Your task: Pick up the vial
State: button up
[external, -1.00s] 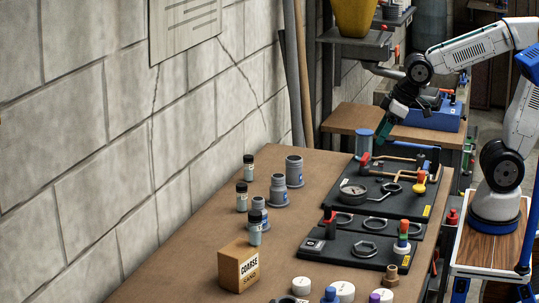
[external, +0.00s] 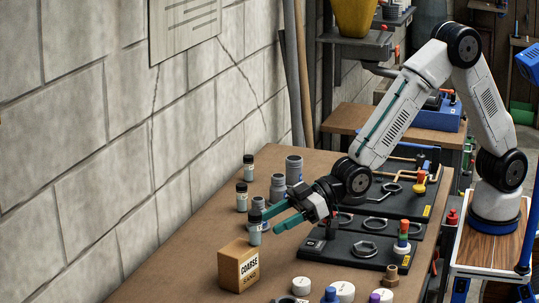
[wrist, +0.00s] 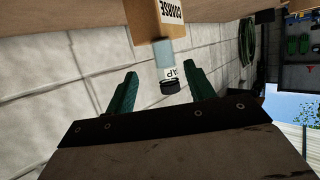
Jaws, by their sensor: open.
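A small clear vial with a black cap and a white label (external: 254,236) stands at the back of the COARSE SAND box in the external view. My gripper (external: 271,221) is open, its green fingers reaching left just beside this vial. In the wrist view the vial (wrist: 163,55) appears between the two spread fingers of my gripper (wrist: 160,76), apart from both, cap toward me. Its label is only partly readable. Other dark-capped vials stand further back: one (external: 242,198) and another (external: 248,168). A further one (external: 258,204) is partly hidden.
The COARSE SAND box (external: 239,268) stands close to the vial. Grey pipe fittings (external: 294,171) stand behind. A black panel with rings (external: 352,248) lies to the right, white caps (external: 301,286) in front. The bench's left strip (external: 180,255) is clear beside the wall.

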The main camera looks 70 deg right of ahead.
aim_at(255, 231)
jog(key=x, duration=0.6)
jog(key=shift+s+a+r, duration=0.1)
jog(key=shift+a+r, duration=0.05)
jog(key=shift+a, duration=0.25)
jog(key=shift+c, duration=0.3)
jog(key=c, duration=1.1)
jog(key=shift+r, duration=0.1)
